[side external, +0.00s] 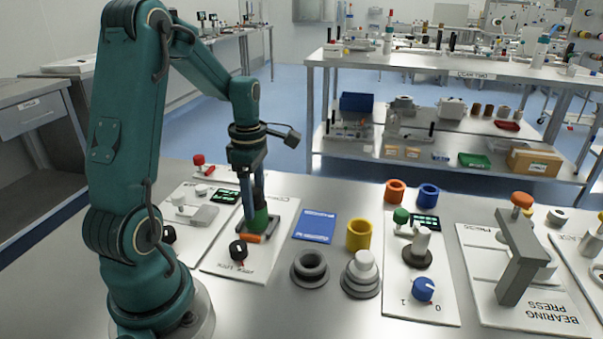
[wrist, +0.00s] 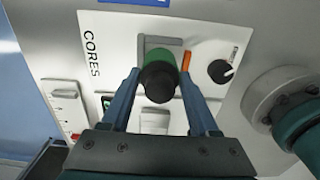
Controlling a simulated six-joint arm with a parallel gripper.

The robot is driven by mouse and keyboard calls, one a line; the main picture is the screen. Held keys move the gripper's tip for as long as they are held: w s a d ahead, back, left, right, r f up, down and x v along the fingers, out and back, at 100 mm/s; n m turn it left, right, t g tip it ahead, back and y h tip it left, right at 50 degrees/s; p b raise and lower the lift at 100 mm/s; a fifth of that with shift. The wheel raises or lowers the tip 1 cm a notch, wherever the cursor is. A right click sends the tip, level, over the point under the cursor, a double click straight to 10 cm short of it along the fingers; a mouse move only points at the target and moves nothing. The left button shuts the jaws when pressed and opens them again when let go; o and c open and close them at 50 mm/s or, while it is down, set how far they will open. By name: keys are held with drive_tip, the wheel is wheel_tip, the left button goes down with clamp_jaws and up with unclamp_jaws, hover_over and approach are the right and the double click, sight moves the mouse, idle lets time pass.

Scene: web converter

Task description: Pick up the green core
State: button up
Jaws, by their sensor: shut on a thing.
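The green core (side external: 258,221) stands upright over the white panel, with a dark upper part (wrist: 159,83) facing the wrist camera. My gripper (side external: 252,205) points straight down over it, with its blue fingers on either side. In the wrist view my gripper (wrist: 160,76) is shut on the core, and the green part (wrist: 161,58) shows beyond the dark end. I cannot tell whether the core's base touches the panel. The white panel (wrist: 105,60) is marked CORES and carries a grey slot plate, an orange bar (side external: 250,238) and a black knob (side external: 238,250).
To the right lie a blue pad (side external: 315,226), a yellow ring (side external: 359,235), a dark grey ring (side external: 310,268) and a white stepped part (side external: 362,273). Orange (side external: 395,190) and blue (side external: 428,195) rings stand behind. A grey bearing press (side external: 518,262) is further right.

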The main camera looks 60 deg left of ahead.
drive_tip(key=shift+r, duration=2.4)
